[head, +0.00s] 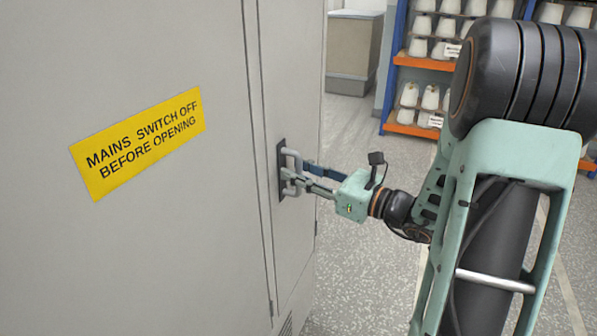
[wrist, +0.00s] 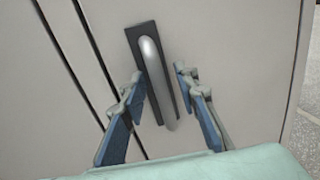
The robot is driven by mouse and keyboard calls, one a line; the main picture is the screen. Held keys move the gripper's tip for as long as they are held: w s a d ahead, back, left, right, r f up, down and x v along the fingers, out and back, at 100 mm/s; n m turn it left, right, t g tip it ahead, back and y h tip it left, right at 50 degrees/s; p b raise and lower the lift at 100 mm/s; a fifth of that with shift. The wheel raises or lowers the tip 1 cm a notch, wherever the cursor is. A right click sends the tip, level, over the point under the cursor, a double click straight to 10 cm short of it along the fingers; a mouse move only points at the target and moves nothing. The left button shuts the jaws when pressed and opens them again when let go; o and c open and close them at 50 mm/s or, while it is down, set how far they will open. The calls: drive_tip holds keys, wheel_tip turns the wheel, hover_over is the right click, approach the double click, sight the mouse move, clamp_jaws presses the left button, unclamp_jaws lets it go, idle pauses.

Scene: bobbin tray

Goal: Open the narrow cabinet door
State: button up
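The narrow cabinet door (head: 291,70) is a tall grey panel right of the wide door, and it appears closed. Its handle (head: 291,152) is a grey bar on a dark backplate. In the wrist view the handle (wrist: 158,78) slants between the two fingers. My gripper (head: 299,171) is at the handle, with its fingers spread. In the wrist view my gripper (wrist: 160,80) is open, one finger on each side of the handle, with a visible gap on both sides. Whether a fingertip touches the door cannot be told.
A wide grey door (head: 130,250) with a yellow warning sign (head: 138,143) fills the left. Shelves of white bobbins (head: 432,55) stand at the back right, and a grey box-like unit (head: 353,50) stands behind. Speckled floor (head: 365,260) right of the cabinet is clear.

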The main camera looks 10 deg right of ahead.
drive_tip(key=shift+w+a, duration=0.1)
drive_tip(key=shift+a, duration=0.05)
drive_tip(key=shift+c, duration=0.5)
clamp_jaws()
